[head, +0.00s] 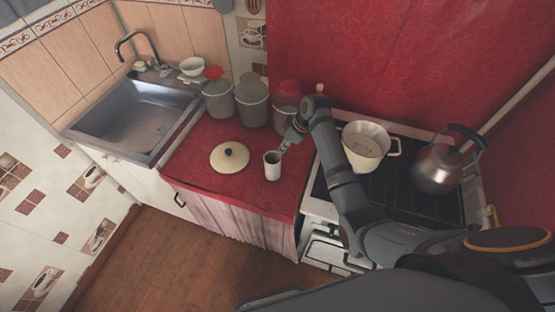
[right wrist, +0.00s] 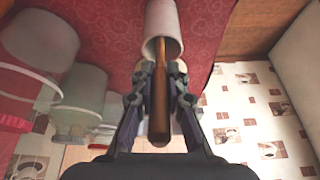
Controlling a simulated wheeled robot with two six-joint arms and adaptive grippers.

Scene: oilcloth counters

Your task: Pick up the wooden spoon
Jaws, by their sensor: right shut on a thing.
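The wooden spoon (right wrist: 159,105) shows in the right wrist view as a brown handle between my right gripper's fingers, with its far end inside a white cup (right wrist: 162,22). My right gripper (right wrist: 160,97) is shut on the handle. In the head view the white cup (head: 272,166) stands on the red counter, and my right gripper (head: 284,147) is just above its rim on the right. The spoon is too small and covered to make out clearly there. The spoon's lower end is hidden in the cup. My left gripper is not in view.
A cream lid (head: 230,157) lies on the red oilcloth (head: 197,165) left of the cup. Several lidded grey canisters (head: 251,104) stand behind. A stove at right holds a cream pot (head: 365,147) and a metal kettle (head: 437,168). A sink (head: 135,118) is at left.

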